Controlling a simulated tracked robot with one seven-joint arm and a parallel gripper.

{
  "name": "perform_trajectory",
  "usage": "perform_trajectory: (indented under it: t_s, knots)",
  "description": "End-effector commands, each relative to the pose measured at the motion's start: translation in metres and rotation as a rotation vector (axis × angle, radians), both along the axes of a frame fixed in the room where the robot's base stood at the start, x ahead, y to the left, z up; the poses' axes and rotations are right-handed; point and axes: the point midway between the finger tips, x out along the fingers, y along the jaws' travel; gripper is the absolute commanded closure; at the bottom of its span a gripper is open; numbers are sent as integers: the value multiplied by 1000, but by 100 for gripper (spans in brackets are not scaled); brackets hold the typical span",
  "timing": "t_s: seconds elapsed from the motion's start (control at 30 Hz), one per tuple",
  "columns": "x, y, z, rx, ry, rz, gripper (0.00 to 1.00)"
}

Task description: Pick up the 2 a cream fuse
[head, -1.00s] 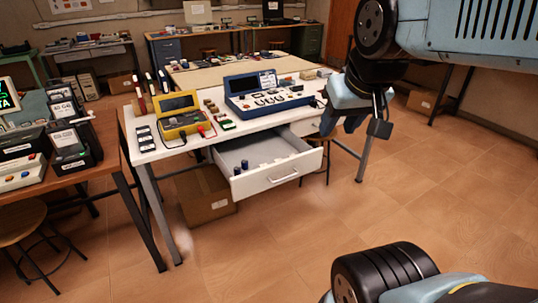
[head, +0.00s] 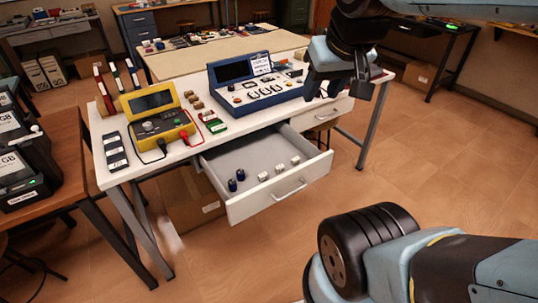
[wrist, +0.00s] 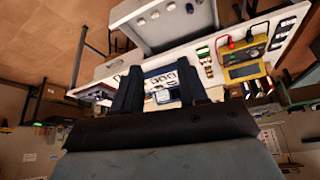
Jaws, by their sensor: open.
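Several small cream-white pieces lie in a row in the open desk drawer (head: 235,208): one toward the left (head: 263,176), one in the middle (head: 280,168) and one toward the right (head: 295,160). Their markings are too small to read, so I cannot tell which is the 2 A fuse. Two dark blue cylinders (head: 236,179) stand to their left. My gripper (head: 338,88) is open and empty, right of the blue console and away from the drawer. In the wrist view its two fingers (wrist: 160,88) are apart, with the desk beyond and the drawer (wrist: 180,28) at the top.
On the white desk stand a yellow meter (head: 158,120) with red and black leads, a blue console (head: 256,84) and small tan and green parts. A cardboard box (head: 190,203) is under the desk. A brown table (head: 50,170) is at left. Floor right of the drawer is clear.

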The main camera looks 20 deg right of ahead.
Motion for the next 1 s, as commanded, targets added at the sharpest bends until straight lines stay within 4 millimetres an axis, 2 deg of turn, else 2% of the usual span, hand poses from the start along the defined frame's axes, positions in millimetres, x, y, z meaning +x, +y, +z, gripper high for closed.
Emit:
perform_trajectory:
  t_s: [0.27,0.37,0.47,0.67,1.0]
  knots:
    - [0,0,0,0,0,0,57]
    - [0,0,0,-2,2,1,50]
    - [4,0,-2,-15,20,10,49]
    - [24,-6,-18,-109,135,69,49]
    - [72,-10,-59,-340,387,232,49]
